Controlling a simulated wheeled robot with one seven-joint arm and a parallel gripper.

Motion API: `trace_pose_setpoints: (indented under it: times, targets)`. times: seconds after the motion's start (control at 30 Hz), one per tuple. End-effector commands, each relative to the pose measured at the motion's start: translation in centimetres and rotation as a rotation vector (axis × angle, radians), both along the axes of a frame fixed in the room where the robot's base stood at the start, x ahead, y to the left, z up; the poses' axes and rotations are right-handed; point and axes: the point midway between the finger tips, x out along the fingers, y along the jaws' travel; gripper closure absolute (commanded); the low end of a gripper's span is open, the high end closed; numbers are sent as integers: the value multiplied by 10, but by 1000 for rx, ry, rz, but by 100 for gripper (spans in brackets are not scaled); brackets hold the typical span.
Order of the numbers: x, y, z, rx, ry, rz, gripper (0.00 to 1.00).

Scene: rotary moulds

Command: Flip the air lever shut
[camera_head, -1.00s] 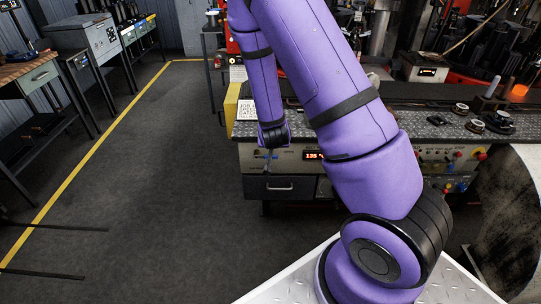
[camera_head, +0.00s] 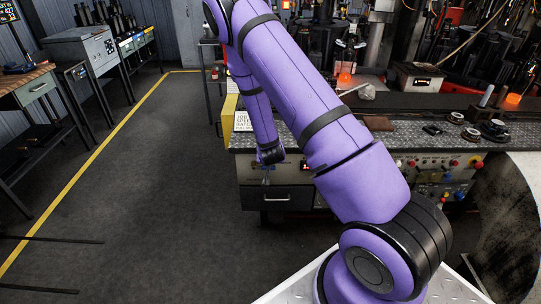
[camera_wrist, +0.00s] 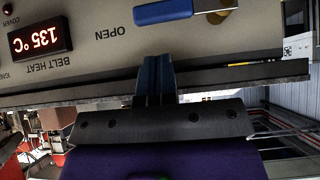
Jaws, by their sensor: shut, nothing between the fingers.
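The air lever, a blue handle (camera_wrist: 165,11) with a brass-coloured end (camera_wrist: 220,14), shows at the top edge of the wrist view, lying sideways near the upside-down word OPEN. Its upper part is cut off by the frame. My gripper (camera_wrist: 155,60) is shut and empty, with its fingertips over the grey panel just below the lever's left part in the picture, with a gap showing between them. In the head view my gripper (camera_head: 266,178) is small, hanging before the left part of the machine's front; the lever cannot be made out there.
A red belt heat display (camera_wrist: 40,39) reads 135 °C on the panel. A dark ledge edge (camera_wrist: 60,97) runs along the panel beside my fingers. In the head view, the metal-topped bench (camera_head: 410,131) holds small round parts at right. Floor left of it (camera_head: 150,200) is open.

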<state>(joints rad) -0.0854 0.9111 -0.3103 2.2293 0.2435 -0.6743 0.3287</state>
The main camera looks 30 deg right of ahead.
Motion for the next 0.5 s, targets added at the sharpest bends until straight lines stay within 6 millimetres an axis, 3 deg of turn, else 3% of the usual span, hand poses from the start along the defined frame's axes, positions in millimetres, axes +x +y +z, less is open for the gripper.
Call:
trace_pose_setpoints:
  times: [0.2,0.5]
  targets:
    - [-1,1,-23,0,1,1,100]
    - [0,1,-30,1,0,1,100]
